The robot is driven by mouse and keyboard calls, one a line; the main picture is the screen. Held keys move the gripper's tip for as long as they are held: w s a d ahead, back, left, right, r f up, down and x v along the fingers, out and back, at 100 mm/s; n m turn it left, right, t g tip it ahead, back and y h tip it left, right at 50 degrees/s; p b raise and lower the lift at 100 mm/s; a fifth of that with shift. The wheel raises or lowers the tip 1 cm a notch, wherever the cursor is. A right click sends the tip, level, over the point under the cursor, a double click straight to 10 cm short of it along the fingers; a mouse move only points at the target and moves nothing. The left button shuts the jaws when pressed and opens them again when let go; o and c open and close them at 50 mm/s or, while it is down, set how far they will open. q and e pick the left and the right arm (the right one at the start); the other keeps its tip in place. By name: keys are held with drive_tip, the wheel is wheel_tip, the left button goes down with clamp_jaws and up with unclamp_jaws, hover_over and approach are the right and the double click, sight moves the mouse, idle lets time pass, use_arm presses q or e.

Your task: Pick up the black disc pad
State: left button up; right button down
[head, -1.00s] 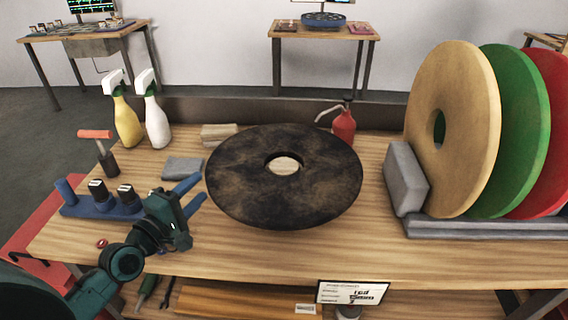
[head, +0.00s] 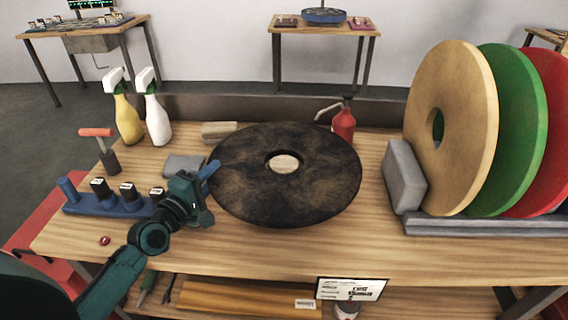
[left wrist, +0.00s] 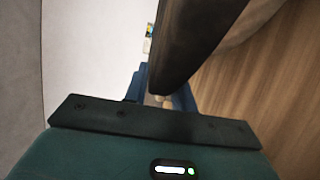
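My left gripper (head: 211,178) is at the pad's left edge. One blue finger shows by the rim in the head view; the other is mostly hidden. In the left wrist view, the pad's dark edge (left wrist: 180,50) reaches between the two blue fingers (left wrist: 160,98), which stand apart. I cannot make out contact with either finger. My right gripper is not in view.
Tan, green and red discs (head: 450,125) stand upright in a grey rack (head: 470,226) at right. Two spray bottles (head: 157,122), a grey block (head: 184,166) and a blue holder with dark knobs (head: 95,205) are at left. A red oil can (head: 344,123) stands behind the pad.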

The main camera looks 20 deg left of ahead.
use_arm(q)
clamp_jaws()
drive_tip(key=shift+r, duration=0.15)
